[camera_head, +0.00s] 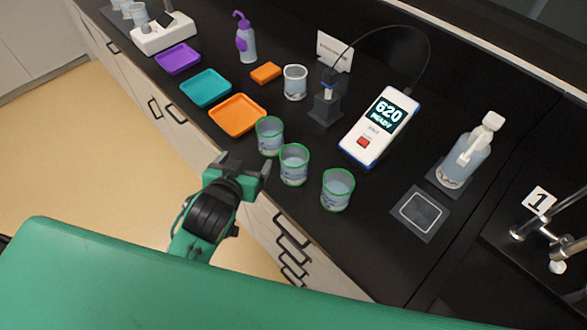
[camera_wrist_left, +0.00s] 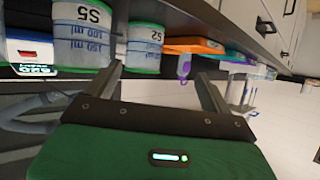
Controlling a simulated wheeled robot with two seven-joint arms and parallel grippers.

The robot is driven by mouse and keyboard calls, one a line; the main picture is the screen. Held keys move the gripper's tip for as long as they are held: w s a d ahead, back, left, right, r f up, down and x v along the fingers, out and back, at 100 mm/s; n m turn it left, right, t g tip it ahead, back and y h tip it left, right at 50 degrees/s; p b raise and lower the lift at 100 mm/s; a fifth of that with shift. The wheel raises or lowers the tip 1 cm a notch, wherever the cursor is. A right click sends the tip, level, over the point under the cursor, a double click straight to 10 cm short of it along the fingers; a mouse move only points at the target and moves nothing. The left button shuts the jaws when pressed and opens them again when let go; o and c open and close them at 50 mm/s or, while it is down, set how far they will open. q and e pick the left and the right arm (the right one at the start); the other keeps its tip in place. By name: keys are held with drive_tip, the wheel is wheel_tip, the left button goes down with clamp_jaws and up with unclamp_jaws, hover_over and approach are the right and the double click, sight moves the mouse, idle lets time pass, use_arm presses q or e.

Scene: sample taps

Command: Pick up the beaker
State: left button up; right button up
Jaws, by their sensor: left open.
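Three clear beakers with green rims stand in a slanting row near the front edge of the black bench: a left one (camera_head: 270,136), a middle one (camera_head: 293,165) and a right one (camera_head: 337,190). In the left wrist view a beaker labelled S5 (camera_wrist_left: 80,38) and one labelled S2 (camera_wrist_left: 145,48) appear, tipped over by the camera's angle. My left gripper (camera_head: 245,165) is open and empty, just off the bench front beside the left and middle beakers. It also shows in the left wrist view (camera_wrist_left: 160,82), with nothing between its fingers. My right gripper is not in view.
Orange (camera_head: 237,115), teal (camera_head: 206,88) and purple (camera_head: 178,58) trays lie left of the beakers. Behind stand a white-rimmed cup (camera_head: 295,83), a meter reading 620 READY (camera_head: 380,127) and a purple wash bottle (camera_head: 246,42). A dark square pad (camera_head: 421,213) and pump bottle (camera_head: 466,155) are right.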

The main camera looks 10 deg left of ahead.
use_arm(q)
drive_tip(key=w+d+r+m+t+h, duration=0.3)
drive_tip(key=d+r+t+h, duration=0.15)
drive_tip(key=r, duration=0.55)
drive_tip(key=w+d+r+m+t+h, duration=0.2)
drive_tip(key=w+d+r+t+h, duration=0.25)
drive_tip(key=r, duration=0.55)
drive_tip(key=s+d+r+m+g+h, duration=0.2)
drive_tip(key=s+d+m+g+h, duration=0.45)
drive_tip(key=d+m+g, duration=0.35)
drive_tip(key=s+d+r+m+g+h, duration=0.2)
drive_tip(key=s+d+m+g+h, duration=0.4)
drive_tip(key=m+g, duration=0.6)
drive_tip(key=n+y, duration=0.2)
drive_tip(key=y, duration=1.9)
approach(294, 168)
drive_tip(key=w+f, duration=0.1)
drive_tip(key=w, duration=0.2)
drive_tip(key=f, duration=0.8)
drive_tip(key=shift+s+a+f, duration=0.1)
drive_tip(key=shift+a+f, duration=0.1)
wheel_tip(294, 168, down, 5)
drive_tip(key=shift+a+r+p, duration=0.15)
drive_tip(key=shift+p, duration=1.1)
drive_tip(key=shift+f, duration=0.45)
drive_tip(key=shift+w, duration=0.2)
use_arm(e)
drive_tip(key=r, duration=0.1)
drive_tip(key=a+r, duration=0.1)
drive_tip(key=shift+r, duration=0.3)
